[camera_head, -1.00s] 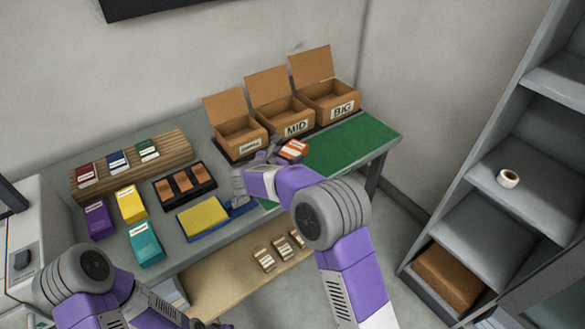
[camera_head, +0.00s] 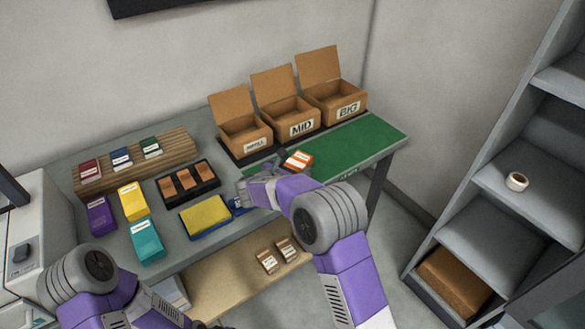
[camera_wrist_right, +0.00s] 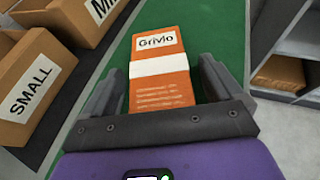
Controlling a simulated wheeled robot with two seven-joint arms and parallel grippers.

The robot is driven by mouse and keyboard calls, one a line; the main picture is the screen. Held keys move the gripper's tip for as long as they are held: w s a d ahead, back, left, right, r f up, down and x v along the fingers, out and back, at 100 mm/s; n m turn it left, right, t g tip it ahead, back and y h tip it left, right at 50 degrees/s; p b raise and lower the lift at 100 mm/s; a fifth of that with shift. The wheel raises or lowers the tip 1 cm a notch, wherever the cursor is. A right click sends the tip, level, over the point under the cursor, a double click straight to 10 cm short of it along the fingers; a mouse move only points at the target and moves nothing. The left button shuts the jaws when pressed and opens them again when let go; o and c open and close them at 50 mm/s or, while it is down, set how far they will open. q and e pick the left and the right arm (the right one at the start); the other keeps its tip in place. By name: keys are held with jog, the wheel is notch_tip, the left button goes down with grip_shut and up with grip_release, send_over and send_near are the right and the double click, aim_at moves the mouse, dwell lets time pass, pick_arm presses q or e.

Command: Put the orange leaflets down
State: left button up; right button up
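The orange leaflets (camera_head: 297,160), a bundle with a white band and a "Grivlo" label, are at the left part of the green mat (camera_head: 355,146), in front of the cardboard boxes. In the right wrist view the leaflets (camera_wrist_right: 162,85) lie between the two fingers of my right gripper (camera_wrist_right: 163,64). The fingers are spread, with a narrow gap showing on each side of the bundle. In the head view my right gripper (camera_head: 279,164) is just left of the leaflets, low over the mat. My left arm shows at the lower left; its gripper is out of view.
Open boxes marked small (camera_head: 247,136), MID (camera_head: 293,122) and BIG (camera_head: 338,104) stand behind the mat. A yellow sponge-like block (camera_head: 205,213) in a blue tray and a dark tray of brown packs (camera_head: 187,181) lie left. The mat's right side is clear.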

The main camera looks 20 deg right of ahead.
jog(key=shift+r, duration=0.15)
jog(key=shift+s+a+r+p, duration=0.15)
jog(key=shift+a+r+p, duration=0.15)
jog(key=shift+p, duration=0.1)
jog(key=p+v, duration=0.1)
jog(key=v, duration=0.9)
jog(key=shift+s+a+r+p, duration=0.15)
jog(key=shift+s+a+p, duration=0.05)
jog(key=shift+s+p, duration=0.1)
jog(key=shift+s+a+r, duration=0.1)
jog(key=shift+s+a, duration=0.05)
jog(key=shift+s, duration=0.05)
